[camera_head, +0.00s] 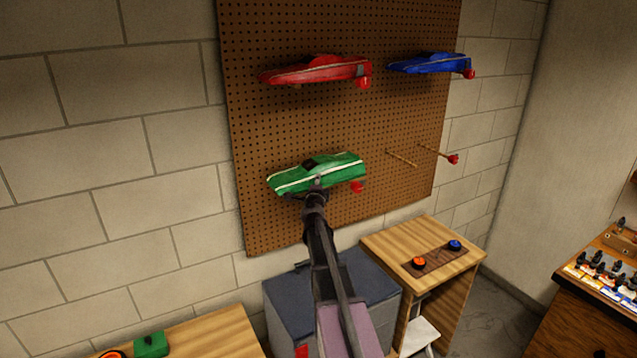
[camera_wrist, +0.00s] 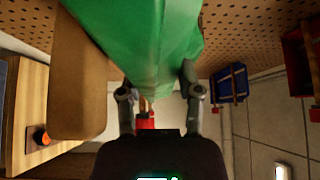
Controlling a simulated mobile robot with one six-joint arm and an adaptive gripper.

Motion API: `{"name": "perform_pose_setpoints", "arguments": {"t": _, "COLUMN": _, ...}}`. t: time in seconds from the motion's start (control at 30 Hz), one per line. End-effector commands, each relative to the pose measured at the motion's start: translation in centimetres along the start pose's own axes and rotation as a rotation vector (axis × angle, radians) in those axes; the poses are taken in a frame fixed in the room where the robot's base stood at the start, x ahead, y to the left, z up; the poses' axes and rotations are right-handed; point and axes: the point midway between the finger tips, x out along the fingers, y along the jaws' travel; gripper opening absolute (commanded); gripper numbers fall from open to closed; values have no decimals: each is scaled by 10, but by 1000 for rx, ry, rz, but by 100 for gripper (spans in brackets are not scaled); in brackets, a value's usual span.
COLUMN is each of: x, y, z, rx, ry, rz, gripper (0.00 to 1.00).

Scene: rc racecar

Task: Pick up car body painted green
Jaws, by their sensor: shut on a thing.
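The green car body (camera_head: 318,174) has white stripes and a dark cockpit. It is in front of the lower left part of the brown pegboard, and a red-tipped peg (camera_head: 357,187) shows at its right end. My gripper (camera_head: 316,186) reaches up to its lower edge from the front. In the wrist view, the green car body (camera_wrist: 150,45) fills the upper middle. My gripper's two fingers (camera_wrist: 160,85) are shut on it, one on each side. I cannot tell whether the body still rests on its pegs.
A red car body (camera_head: 315,70) and a blue car body (camera_head: 432,64) hang higher on the pegboard (camera_head: 345,125). Bare pegs (camera_head: 402,158) stick out at lower right. Below are a grey cabinet (camera_head: 370,275) and a wooden table (camera_head: 450,285) with orange and blue buttons.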

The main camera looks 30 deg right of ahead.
Motion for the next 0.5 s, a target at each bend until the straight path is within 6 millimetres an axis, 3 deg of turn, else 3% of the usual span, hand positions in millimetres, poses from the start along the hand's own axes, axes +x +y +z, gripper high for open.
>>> {"name": "perform_pose_setpoints", "arguments": {"t": 0.47, "x": 2, "y": -37, "z": -3, "rx": 0, "ry": 1, "rz": 0, "gripper": 0}}
{"name": "perform_pose_setpoints", "arguments": {"t": 0.5, "x": -8, "y": -36, "z": -7, "rx": 0, "ry": 1, "rz": 0, "gripper": 0}}
